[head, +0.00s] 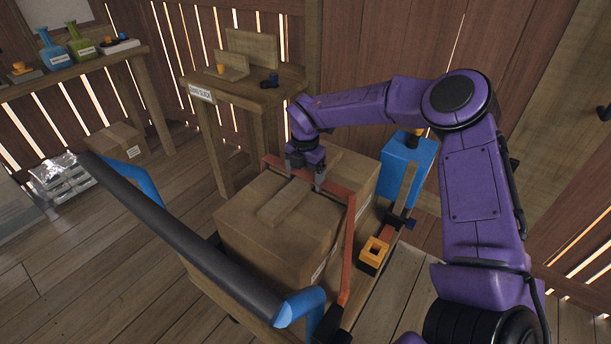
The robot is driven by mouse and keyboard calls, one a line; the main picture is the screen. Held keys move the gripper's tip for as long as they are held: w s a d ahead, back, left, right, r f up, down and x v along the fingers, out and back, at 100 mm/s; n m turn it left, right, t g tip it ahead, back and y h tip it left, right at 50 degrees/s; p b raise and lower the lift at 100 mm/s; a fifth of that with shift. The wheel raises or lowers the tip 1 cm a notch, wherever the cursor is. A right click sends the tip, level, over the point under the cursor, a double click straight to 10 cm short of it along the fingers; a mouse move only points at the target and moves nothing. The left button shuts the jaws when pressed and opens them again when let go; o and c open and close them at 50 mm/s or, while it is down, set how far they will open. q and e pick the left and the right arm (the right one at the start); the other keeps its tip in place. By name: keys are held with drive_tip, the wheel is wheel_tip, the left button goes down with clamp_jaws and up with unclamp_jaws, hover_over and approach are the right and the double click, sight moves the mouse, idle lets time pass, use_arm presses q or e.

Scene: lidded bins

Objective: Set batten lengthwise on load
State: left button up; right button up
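A pale brown flat strip (284,205), which looks like the batten, lies across the top of a large cardboard box (250,222) on the cart. I cannot tell for certain whether it is a loose piece of wood or tape. My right gripper (306,180) points down at the strip's far end, its two fingers apart on either side. The strip fills much of the gap, and I cannot tell whether the fingers press on it. My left gripper is out of view.
The cart has a dark handle (185,240) with blue ends. A yellow-and-black block (374,252) and a blue container (405,165) stand right of the box. A wooden stand (205,94) and a bench with bottles (90,65) are behind. Floor at left is partly clear.

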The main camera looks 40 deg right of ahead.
wheel_tip(320, 180, up, 9)
drive_tip(key=p, duration=0.7)
drive_tip(key=shift+r, duration=0.15)
drive_tip(key=shift+s+a+f+n+b, duration=0.15)
drive_tip(key=shift+s+f+n+b, duration=0.1)
drive_tip(key=shift+f+n, duration=0.25)
drive_tip(key=shift+s+a+f+n+b, duration=0.15)
drive_tip(key=shift+s+f+n, duration=0.1)
drive_tip(key=shift+f+n, duration=0.25)
drive_tip(key=shift+s+a+f+n, duration=0.1)
drive_tip(key=shift+s+a+n, duration=0.35)
drive_tip(key=shift+a+n, duration=0.5)
drive_tip(key=s+a+n, duration=0.1)
drive_tip(key=a, duration=0.1)
drive_tip(key=s+a+n, duration=0.1)
drive_tip(key=a+n, duration=0.1)
drive_tip(key=s+a+n, duration=0.1)
drive_tip(key=a+n, duration=0.1)
drive_tip(key=a, duration=0.1)
drive_tip(key=shift+s+n+p, duration=0.1)
drive_tip(key=shift+n+p, duration=0.15)
drive_tip(key=shift+p, duration=0.05)
drive_tip(key=s+a+r+n+p, duration=0.1)
drive_tip(key=s+a+r+n, duration=0.1)
drive_tip(key=s+a+n, duration=0.2)
drive_tip(key=s+a+r+n, duration=0.3)
drive_tip(key=s+a+n, duration=0.2)
drive_tip(key=a, duration=0.5)
drive_tip(key=shift+r+p, duration=0.3)
drive_tip(key=shift+p, duration=0.1)
